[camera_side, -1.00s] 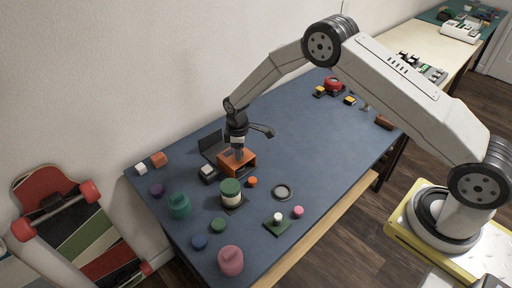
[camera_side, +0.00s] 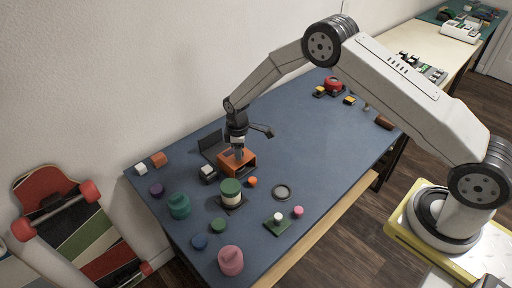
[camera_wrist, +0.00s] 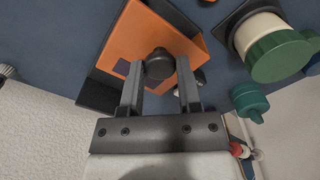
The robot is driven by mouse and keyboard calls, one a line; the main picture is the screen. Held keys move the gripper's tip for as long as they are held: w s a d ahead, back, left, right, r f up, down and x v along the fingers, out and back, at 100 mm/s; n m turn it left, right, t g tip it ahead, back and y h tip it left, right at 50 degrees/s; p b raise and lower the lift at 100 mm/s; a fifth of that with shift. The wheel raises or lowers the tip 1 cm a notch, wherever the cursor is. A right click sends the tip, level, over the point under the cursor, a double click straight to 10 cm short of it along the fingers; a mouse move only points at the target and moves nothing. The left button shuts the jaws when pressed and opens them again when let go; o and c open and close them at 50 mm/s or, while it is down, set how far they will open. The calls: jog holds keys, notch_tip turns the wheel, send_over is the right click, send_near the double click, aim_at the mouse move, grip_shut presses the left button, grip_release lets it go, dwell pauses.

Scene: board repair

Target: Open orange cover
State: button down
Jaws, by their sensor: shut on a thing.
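My gripper (camera_side: 238,151) points down onto the cover from above. In the wrist view my gripper (camera_wrist: 158,80) has its two fingers on either side of the knob and is shut on it.
A dark upright panel (camera_side: 211,139) stands just behind the cover. Several coloured knobs and discs lie toward the front left. The table's right middle is mostly clear.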

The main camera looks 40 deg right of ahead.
jog(key=shift+w, duration=4.35)
jog(key=shift+c, duration=1.5)
grip_release()
notch_tip(320, 180, up, 8)
jog(key=shift+f, duration=0.15)
